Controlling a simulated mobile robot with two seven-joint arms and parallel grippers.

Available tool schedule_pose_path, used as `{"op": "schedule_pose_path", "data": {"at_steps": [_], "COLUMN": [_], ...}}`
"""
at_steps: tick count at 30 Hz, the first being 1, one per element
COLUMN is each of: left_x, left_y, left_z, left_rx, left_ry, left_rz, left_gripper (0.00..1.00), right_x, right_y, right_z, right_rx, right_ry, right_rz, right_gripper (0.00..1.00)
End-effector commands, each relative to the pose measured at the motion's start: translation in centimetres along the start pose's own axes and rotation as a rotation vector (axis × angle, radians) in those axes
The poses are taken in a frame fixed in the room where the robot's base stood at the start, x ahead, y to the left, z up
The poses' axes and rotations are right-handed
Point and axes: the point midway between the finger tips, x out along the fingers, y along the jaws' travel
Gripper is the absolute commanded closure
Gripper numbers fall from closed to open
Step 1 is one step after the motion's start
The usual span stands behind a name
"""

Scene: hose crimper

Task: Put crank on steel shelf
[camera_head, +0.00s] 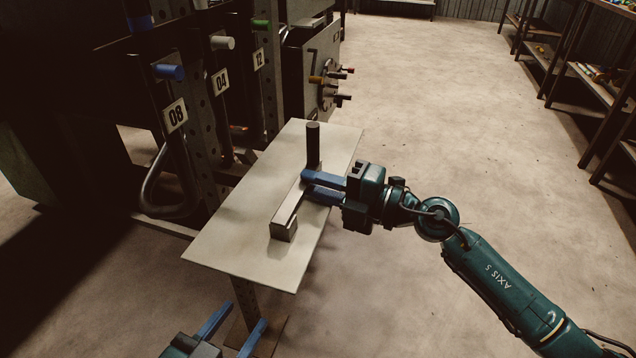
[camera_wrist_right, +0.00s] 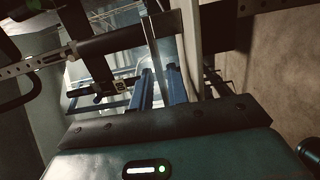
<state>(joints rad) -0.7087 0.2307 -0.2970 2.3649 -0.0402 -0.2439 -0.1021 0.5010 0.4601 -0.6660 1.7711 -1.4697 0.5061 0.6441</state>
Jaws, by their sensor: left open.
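The crank is a pale metal bar (camera_head: 290,208) with an upright black handle (camera_head: 313,146) at its far end and a square block at its near end. It lies over the steel shelf (camera_head: 225,240), a small pale plate on a post; its near block appears to rest on the plate. My right gripper (camera_head: 312,186) reaches in from the right, its narrowly parted blue fingers at the bar near the handle's base. In the right wrist view the bar (camera_wrist_right: 158,50) runs between the fingertips. My left gripper (camera_head: 234,328) is open and empty below the shelf's near edge.
A dark rack with coloured-ended levers and number plates 08 (camera_head: 176,114), 04 (camera_head: 220,82) and 12 (camera_head: 259,60) stands behind the shelf to the left. A machine box with knobs (camera_head: 318,80) is beyond. Shelving (camera_head: 570,70) lines the far right. The floor between is clear.

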Motion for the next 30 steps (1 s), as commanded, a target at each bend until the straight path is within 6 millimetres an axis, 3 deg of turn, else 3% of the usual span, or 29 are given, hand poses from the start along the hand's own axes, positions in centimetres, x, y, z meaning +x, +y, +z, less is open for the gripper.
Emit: {"op": "schedule_pose_path", "data": {"at_steps": [4, 14, 30], "left_x": [0.0, 0.0, 0.0], "left_y": [0.0, 0.0, -0.1], "left_z": [0.0, 0.0, 0.1], "left_rx": [0.0, -0.002, -0.002], "left_ry": [-0.001, -0.009, -0.012], "left_rz": [0.0, 0.002, 0.0], "left_gripper": [0.55, 0.55, 0.55], "right_x": [0.0, -0.3, -10.4], "right_y": [0.0, 0.4, 0.1], "right_z": [0.0, 0.0, 0.0], "right_rx": [0.0, -0.001, 0.002], "right_ry": [0.0, -0.001, 0.001], "right_rz": [0.0, -0.001, -0.003], "right_gripper": [0.71, 0.71, 0.71]}}
